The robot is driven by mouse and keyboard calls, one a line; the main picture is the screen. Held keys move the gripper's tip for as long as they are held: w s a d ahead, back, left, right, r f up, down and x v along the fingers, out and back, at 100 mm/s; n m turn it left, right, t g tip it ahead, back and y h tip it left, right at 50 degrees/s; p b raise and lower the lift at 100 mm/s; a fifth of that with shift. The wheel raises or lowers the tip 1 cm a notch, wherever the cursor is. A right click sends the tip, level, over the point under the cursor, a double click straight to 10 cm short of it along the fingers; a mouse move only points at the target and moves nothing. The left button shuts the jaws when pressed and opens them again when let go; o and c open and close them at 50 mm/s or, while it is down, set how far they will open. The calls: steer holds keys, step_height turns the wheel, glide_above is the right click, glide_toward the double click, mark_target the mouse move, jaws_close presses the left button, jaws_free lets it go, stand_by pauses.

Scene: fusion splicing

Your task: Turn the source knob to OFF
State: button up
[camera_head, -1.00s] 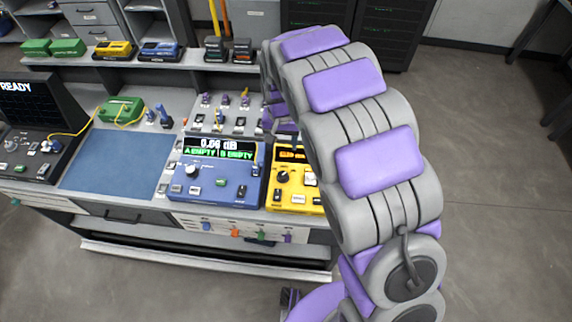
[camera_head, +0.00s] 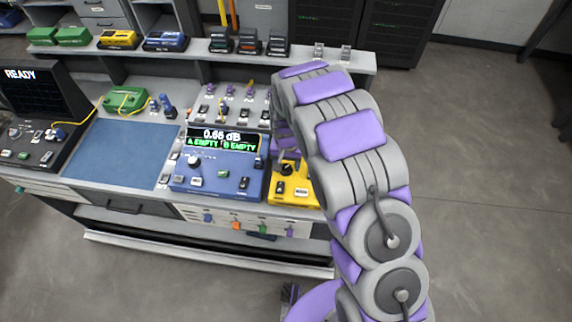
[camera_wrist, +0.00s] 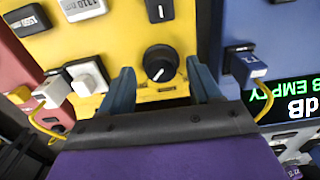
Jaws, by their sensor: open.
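The yellow unit (camera_head: 280,190) stands at the right end of the bench. Its black round knob with a white pointer line (camera_head: 286,169) shows beside my arm, and it is large in the wrist view (camera_wrist: 160,62). I cannot read a label that says source or OFF. My gripper (camera_wrist: 160,72) is open in the wrist view. Its two dark blue fingers are on either side of the knob, with gaps showing, and they do not grip it. In the head view my arm hides most of the gripper and part of the yellow unit.
A blue meter (camera_head: 218,172) with a lit display stands just left of the yellow unit. White plugs (camera_wrist: 87,75) with a yellow cable and a blue plug (camera_wrist: 247,63) are close to my fingers. A blue mat (camera_head: 115,152) lies clear farther left.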

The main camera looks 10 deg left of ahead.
steer(key=shift+f, duration=0.35)
steer(key=shift+a, duration=0.1)
steer(key=shift+a, duration=0.1)
steer(key=shift+c, duration=0.4)
steer(key=c, duration=1)
steer(key=shift+o, duration=0.2)
